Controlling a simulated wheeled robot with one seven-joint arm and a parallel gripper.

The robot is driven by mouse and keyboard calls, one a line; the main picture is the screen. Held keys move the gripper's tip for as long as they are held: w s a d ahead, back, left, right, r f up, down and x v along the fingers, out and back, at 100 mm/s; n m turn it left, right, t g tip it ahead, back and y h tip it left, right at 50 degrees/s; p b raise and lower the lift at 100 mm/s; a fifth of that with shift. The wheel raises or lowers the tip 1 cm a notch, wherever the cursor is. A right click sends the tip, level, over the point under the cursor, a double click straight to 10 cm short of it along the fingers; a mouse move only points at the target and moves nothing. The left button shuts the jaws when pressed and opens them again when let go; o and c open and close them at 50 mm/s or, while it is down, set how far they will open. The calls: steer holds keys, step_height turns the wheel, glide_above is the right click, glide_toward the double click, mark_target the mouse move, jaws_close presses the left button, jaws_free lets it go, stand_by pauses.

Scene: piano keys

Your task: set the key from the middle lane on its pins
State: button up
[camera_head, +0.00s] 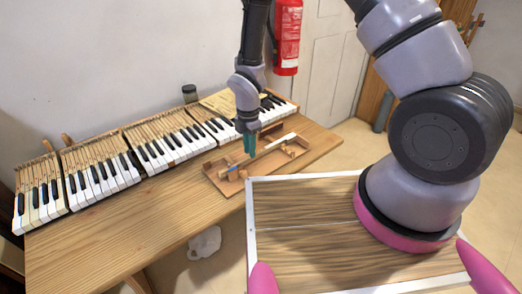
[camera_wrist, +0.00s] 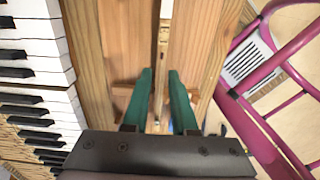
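A long pale wooden key (camera_head: 272,146) lies in a shallow wooden tray (camera_head: 229,187) at the right part of the workbench. In the wrist view the key (camera_wrist: 162,40) runs lengthwise up the picture between the two green fingers. My gripper (camera_head: 250,154) points down over the tray. Its fingers (camera_wrist: 160,74) stand apart on either side of the key, with a narrow gap seen beside it. A blue bit (camera_head: 232,170) shows near the key's left end. Several piano keyboard sections (camera_head: 95,179) stand in a row along the wall. I cannot make out the pins.
The workbench front (camera_head: 120,238) is clear. A dark jar (camera_head: 190,93) stands behind the keyboards. A red fire extinguisher (camera_head: 287,38) hangs on the wall behind my arm. A white crumpled thing (camera_head: 204,243) lies below the bench.

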steer(key=shift+f, duration=0.85)
stand_by(0.4)
jaws_close()
stand_by(1.4)
